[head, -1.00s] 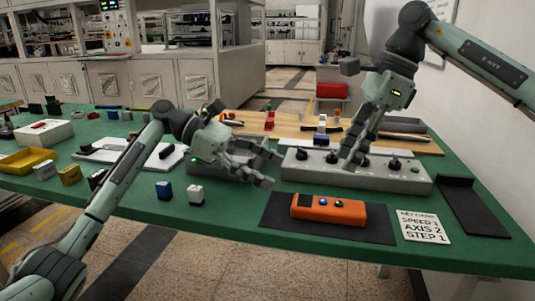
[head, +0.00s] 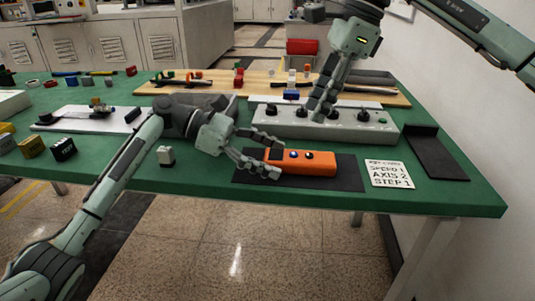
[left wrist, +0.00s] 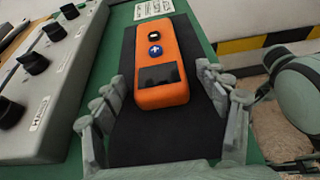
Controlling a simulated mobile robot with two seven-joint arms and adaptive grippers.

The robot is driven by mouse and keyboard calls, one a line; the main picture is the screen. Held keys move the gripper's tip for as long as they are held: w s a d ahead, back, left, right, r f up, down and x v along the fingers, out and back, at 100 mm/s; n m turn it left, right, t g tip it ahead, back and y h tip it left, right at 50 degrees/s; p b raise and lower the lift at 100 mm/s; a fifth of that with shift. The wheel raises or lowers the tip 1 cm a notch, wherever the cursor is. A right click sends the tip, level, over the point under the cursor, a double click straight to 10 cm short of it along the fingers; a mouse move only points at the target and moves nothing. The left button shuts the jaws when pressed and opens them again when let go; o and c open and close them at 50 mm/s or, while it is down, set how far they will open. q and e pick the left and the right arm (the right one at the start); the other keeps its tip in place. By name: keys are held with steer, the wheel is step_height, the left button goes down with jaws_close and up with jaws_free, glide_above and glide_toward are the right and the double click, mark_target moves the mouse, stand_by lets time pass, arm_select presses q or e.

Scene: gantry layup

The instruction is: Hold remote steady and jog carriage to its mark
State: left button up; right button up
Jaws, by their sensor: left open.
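The orange remote (head: 312,163) lies on a black mat (head: 347,176) near the table's front edge; it has a dark screen and two buttons. My left gripper (head: 272,163) is open at the remote's left end. In the left wrist view its fingers stand on either side of the orange remote (left wrist: 160,78), with gaps of black mat visible. My right gripper (head: 318,112) reaches down onto the grey control box (head: 385,131) among its black knobs; its grip is unclear. A small white-and-blue block with red (head: 292,82) stands behind the box; I cannot tell if it is the carriage.
A key card (head: 390,174) reading SPEED 1, AXIS 2, STEP 1 lies right of the mat. A black tray (head: 437,155) is at the right. A small white block (head: 166,156) and a white plate (head: 85,121) with parts lie left. Green table is clear between them.

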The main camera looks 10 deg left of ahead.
arm_select(q)
steer(key=shift+c, duration=0.5)
steer(key=c, duration=1.4)
steer(key=shift+o, duration=0.2)
arm_select(e)
jaws_close()
